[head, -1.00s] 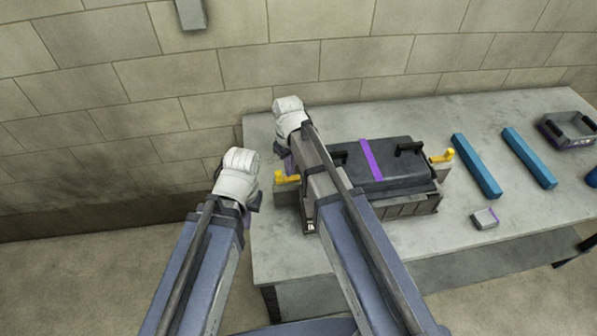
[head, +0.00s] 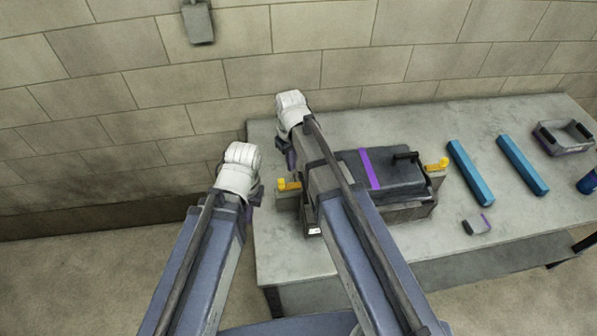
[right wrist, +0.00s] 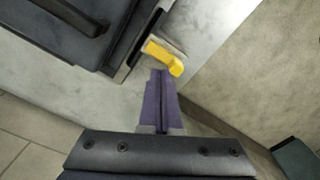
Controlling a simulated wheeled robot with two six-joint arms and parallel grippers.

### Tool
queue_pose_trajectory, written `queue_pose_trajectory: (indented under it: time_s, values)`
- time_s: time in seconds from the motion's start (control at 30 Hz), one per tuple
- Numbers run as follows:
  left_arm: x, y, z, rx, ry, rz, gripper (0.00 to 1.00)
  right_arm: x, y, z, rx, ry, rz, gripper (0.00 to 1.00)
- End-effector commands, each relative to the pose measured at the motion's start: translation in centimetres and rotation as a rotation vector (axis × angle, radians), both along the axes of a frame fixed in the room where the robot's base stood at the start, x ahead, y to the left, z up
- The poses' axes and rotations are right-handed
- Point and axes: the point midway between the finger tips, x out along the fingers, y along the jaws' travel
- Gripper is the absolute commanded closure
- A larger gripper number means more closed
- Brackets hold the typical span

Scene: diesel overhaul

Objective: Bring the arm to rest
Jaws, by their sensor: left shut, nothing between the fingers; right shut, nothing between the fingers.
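My left gripper (head: 254,196) is out to the left of the table's left edge, apart from everything on it. Only its dark fingertips show beside the white wrist. My right gripper (head: 290,160) is over the table's left part, partly hidden by my right arm. In the right wrist view its purple fingers (right wrist: 160,88) are closed together with nothing between them. Their tips point at a yellow latch (right wrist: 165,57) on the dark engine block; I cannot tell whether they touch it. The block (head: 390,178) has a purple stripe and is partly covered by my right arm.
The grey table (head: 340,118) also holds two blue bars (head: 470,172) (head: 522,164), a small grey block (head: 477,225), a dark tray (head: 540,138) and a blue can (head: 588,181) at the right. A brick wall (head: 300,60) with a grey box (head: 198,22) stands behind.

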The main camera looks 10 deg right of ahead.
Motion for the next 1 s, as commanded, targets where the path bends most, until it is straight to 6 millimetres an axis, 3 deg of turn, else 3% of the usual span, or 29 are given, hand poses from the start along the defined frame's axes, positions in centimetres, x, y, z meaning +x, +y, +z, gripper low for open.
queue_pose_trajectory:
  time_s: [0.17, 0.27, 0.5, 0.63, 0.73, 1.0]
  values:
    - [0.0, 0.0, 0.0, 0.000, 0.000, 0.000, 1.00, 0.0, 0.0, 0.0, 0.000, 0.000, 0.000, 1.00]
    - [0.0, 0.0, -0.7, 0.000, 0.000, 0.000, 1.00, -1.2, 0.3, -0.7, -0.005, 0.003, -0.008, 1.00]
    - [0.0, 0.0, -4.9, 0.001, 0.000, -0.003, 1.00, -11.4, 1.8, -4.8, -0.070, 0.015, -0.113, 1.00]
    - [0.0, 0.0, -6.1, 0.001, 0.000, -0.004, 1.00, -14.9, 1.9, -6.0, -0.099, 0.015, -0.164, 1.00]
    - [0.0, 0.0, -6.3, 0.001, 0.000, -0.004, 1.00, -16.0, 2.0, -6.2, -0.111, 0.014, -0.184, 1.00]
    - [0.0, 0.0, -6.1, 0.001, 0.000, -0.004, 1.00, -15.9, 2.0, -6.0, -0.112, 0.014, -0.189, 1.00]
